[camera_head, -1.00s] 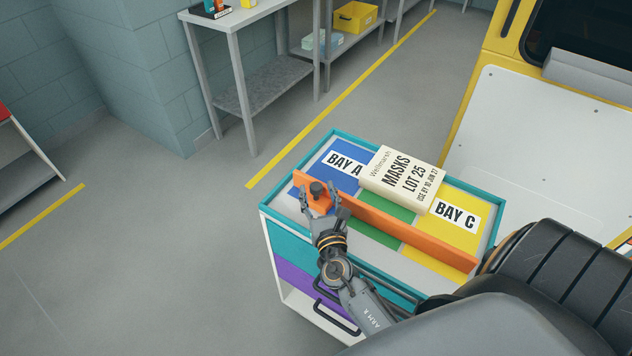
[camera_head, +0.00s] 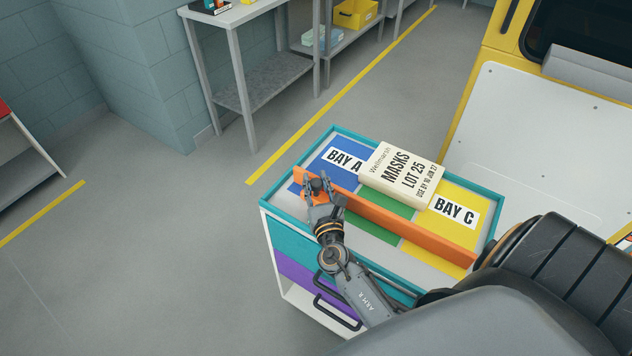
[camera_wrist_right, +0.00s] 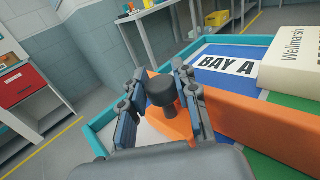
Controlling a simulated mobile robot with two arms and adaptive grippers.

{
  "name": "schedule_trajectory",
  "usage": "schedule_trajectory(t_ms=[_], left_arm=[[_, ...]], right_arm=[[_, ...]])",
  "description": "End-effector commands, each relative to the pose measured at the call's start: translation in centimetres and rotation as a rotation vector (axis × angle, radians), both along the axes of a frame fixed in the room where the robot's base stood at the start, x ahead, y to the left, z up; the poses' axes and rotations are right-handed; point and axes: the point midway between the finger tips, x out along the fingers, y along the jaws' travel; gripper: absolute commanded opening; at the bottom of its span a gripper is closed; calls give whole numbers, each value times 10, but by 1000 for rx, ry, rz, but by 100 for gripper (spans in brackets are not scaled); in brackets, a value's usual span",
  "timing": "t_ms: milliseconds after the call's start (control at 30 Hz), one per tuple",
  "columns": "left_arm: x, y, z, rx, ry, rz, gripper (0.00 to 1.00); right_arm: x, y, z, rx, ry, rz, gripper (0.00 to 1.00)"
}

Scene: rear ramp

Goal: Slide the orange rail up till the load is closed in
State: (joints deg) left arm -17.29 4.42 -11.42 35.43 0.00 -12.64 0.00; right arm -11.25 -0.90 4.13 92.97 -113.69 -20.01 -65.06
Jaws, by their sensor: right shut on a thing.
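The orange rail (camera_head: 408,226) lies across the cart's top, over the blue, green and yellow bays. A dark knob (camera_wrist_right: 161,92) stands at its left end. My right gripper (camera_head: 317,184) is shut on this knob, with one finger on each side in the right wrist view (camera_wrist_right: 161,95). The load, a cream box (camera_head: 401,176) marked "MASKS LOT 25", lies on the far side of the rail. A narrow strip of bay shows between box and rail at the left; the gap at the right is small. My left gripper is not in view.
The cart (camera_head: 291,236) has a raised teal rim around its top and drawers below. A yellow vehicle with a white panel (camera_head: 550,150) stands to the right.

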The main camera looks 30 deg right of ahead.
Motion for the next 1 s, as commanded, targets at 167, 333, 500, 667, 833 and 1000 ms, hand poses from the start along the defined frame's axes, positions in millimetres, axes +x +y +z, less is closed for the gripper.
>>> schedule_trajectory(t_ms=[167, 333, 500, 667, 833, 1000], left_arm=[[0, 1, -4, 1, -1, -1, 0], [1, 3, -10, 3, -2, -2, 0], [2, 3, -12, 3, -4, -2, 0], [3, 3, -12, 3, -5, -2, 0], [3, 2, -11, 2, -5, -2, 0], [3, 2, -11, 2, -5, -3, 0]], right_arm=[[10, -26, -1, -5, 0, -1, 0], [25, -61, -1, -6, -1, -2, 0], [31, -77, -1, -2, 1, -4, 0], [31, -78, -1, 0, 1, -4, 0], [30, -78, -1, 0, 2, -4, 36], [31, -77, -1, -1, 1, -3, 53]])
